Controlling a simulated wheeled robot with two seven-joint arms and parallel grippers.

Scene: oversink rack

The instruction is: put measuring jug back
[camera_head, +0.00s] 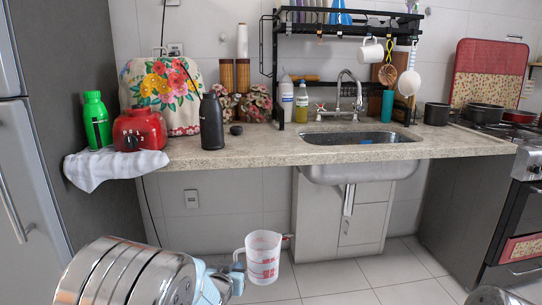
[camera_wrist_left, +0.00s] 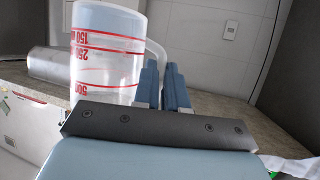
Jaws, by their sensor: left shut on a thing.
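The measuring jug (camera_head: 263,258) is clear plastic with red markings and looks upright in the head view. It is held in the air in front of the lower cabinet, below counter height. My left gripper (camera_head: 238,266) is shut on its handle, at the jug's left side. In the left wrist view the jug (camera_wrist_left: 108,45) stands left of the gripper fingers (camera_wrist_left: 163,85), with the handle partly hidden between them. The black oversink rack (camera_head: 274,60) stands over the sink on the counter. My right gripper does not show.
The sink (camera_head: 362,138) is set in the stone counter (camera_head: 240,153). A black bottle (camera_head: 212,122), a yellow bottle (camera_head: 302,103) and a red appliance (camera_head: 139,128) stand on it. A white mug (camera_head: 371,51) hangs from the rack. Pans (camera_head: 486,117) sit at the right.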

